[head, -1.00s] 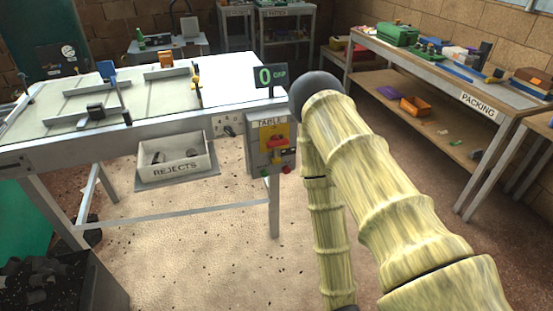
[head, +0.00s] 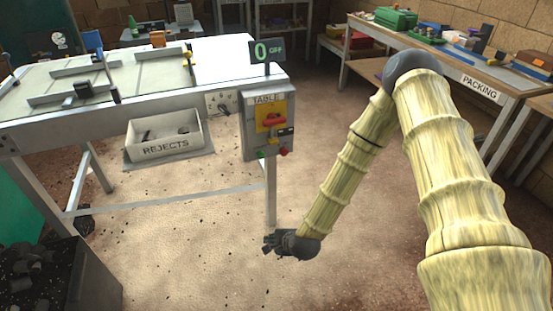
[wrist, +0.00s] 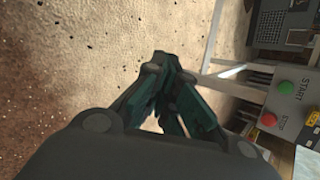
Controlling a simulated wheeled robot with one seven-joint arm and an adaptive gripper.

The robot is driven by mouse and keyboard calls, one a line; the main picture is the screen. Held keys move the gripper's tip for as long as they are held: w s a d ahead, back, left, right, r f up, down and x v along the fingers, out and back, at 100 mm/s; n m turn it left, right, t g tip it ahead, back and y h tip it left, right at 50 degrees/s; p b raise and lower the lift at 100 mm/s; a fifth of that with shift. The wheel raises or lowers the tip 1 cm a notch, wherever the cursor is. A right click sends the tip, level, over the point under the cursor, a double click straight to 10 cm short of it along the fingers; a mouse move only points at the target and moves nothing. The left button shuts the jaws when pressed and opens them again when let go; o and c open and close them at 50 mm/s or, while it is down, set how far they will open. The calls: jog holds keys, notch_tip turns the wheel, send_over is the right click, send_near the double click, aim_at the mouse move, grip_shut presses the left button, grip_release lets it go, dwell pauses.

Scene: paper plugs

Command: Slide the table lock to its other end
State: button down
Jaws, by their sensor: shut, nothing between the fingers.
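A grey control box (head: 252,140) labelled TABLE hangs at the right end of the white-topped table (head: 215,62). It carries a red handle (head: 271,120) on a yellow plate, a small black-and-yellow part (head: 284,132) below it, and green and red buttons. I cannot tell for sure which part is the table lock. My gripper (head: 268,243) is low, below the box near the table leg, shut and empty. In the wrist view my shut fingers (wrist: 172,80) point away from me. The green START button (wrist: 287,87) and red STOP button (wrist: 268,119) are to their right, apart from them.
A REJECTS bin (head: 165,138) hangs under the table's front edge. A white table leg (head: 270,195) stands close to my gripper. The packing bench (head: 440,62) is at the right. A dark crate (head: 60,275) stands at lower left. The floor between table and bench is clear.

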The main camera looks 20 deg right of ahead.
aim_at(273, 135)
jog(key=w+d+r+m+t+h+b, duration=0.1)
jog(key=w+d+r+m+t+b, duration=0.1)
jog(key=w+d+r+m, duration=0.4)
jog(key=w+d+r+m+t+h+b, duration=0.15)
jog(key=w+m, duration=0.25)
jog(key=w, duration=0.4)
jog(key=w+d+r+m+t+b, duration=0.1)
jog(key=w+d+r+m+t, duration=0.3)
jog(key=w, duration=0.4)
jog(key=shift+m+g, duration=0.65)
jog(key=shift+m, duration=0.05)
jog(key=x, duration=0.9)
jog(key=shift+w+a+r, duration=0.2)
jog(key=shift+a+r, duration=0.1)
jog(key=shift+a, duration=0.05)
jog(key=shift+s+r, duration=0.1)
jog(key=shift+r, duration=1.55)
